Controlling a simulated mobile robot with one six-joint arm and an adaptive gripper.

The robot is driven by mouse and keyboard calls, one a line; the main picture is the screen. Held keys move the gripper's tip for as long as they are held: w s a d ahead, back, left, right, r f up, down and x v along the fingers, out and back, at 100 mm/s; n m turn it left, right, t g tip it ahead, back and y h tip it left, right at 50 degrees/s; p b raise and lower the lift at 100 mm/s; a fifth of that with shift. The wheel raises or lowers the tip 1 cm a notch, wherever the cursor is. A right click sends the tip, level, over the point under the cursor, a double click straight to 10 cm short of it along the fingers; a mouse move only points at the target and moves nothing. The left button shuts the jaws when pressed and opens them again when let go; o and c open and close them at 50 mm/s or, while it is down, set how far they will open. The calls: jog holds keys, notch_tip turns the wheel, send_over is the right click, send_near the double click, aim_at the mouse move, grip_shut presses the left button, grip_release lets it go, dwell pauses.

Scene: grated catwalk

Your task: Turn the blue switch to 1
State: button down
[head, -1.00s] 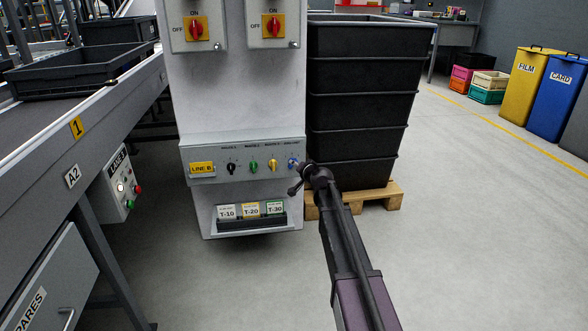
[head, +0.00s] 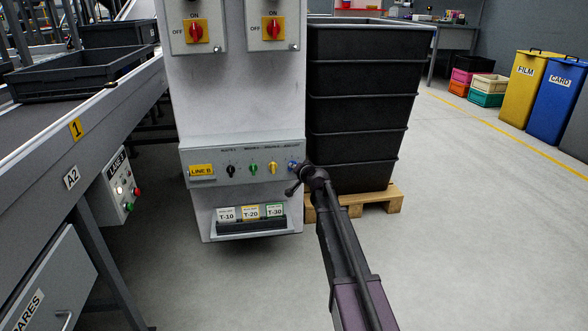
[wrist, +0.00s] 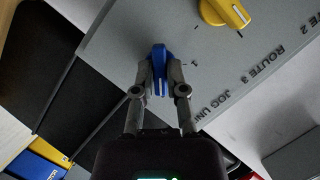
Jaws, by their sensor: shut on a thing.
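The blue switch (wrist: 159,66) sits at the right end of the sloping panel (head: 240,178), past the black, green and yellow knobs. In the wrist view my gripper (wrist: 160,72) has one finger on each side of the blue knob and is shut on it. In the head view the blue switch (head: 293,166) shows only partly beside my gripper (head: 297,172).
The yellow knob (head: 272,168) is just left of the blue switch; it also shows in the wrist view (wrist: 224,12). A tag holder (head: 251,224) is below the panel. Stacked black crates (head: 365,105) stand close on the right, on a pallet (head: 385,200). Floor at right is clear.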

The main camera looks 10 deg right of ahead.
jog(key=shift+n, duration=0.3)
jog(key=shift+a+n+h, duration=0.15)
jog(key=shift+n+h, duration=1.95)
jog(key=shift+n, duration=0.85)
jog(key=shift+a+n+h, duration=0.1)
jog(key=shift+n+h, duration=2)
jog(key=shift+n, duration=0.85)
jog(key=c, duration=0.7)
grip_release()
jog(key=shift+m+y, duration=0.3)
